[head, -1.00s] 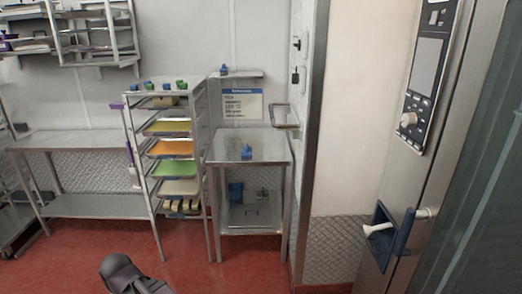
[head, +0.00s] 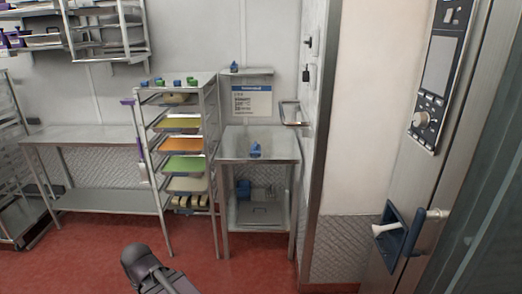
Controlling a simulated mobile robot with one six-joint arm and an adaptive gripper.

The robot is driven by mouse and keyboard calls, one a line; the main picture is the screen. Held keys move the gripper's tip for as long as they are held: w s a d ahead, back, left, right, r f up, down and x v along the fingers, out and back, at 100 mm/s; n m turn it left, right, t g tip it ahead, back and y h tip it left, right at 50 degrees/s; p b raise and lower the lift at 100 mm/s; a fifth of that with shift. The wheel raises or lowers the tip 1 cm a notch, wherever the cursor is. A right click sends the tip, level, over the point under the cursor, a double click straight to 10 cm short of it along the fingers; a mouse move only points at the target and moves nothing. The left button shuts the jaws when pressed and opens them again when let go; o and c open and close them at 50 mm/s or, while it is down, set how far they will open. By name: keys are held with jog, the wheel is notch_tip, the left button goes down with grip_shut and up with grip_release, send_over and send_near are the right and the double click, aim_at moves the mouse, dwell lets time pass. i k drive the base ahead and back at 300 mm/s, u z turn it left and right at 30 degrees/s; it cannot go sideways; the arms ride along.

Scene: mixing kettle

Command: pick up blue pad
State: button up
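A small blue item (head: 255,151) stands on the steel side table (head: 285,153); it may be the blue pad, but it is too small to be sure. Another small blue item (head: 233,66) sits on the wall shelf above. Small blue and green items, among them a blue one (head: 159,82), lie on top of the tray rack. A dark grey part of my arm or gripper (head: 150,268) shows at the bottom edge, far in front of the table. Its fingertips cannot be made out, and no held thing is visible.
The tray rack (head: 211,135) with coloured trays stands left of the table. A long steel bench (head: 85,135) is farther left. A wall and a steel unit with a control panel (head: 432,85) and handle (head: 400,232) close off the right. Red floor (head: 85,265) is open in front.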

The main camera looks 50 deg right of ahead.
aim_at(256, 148)
jog(key=z, duration=0.95)
jog(key=k, duration=1)
jog(key=z, duration=0.3)
jog(key=i, duration=1)
jog(key=z, duration=0.05)
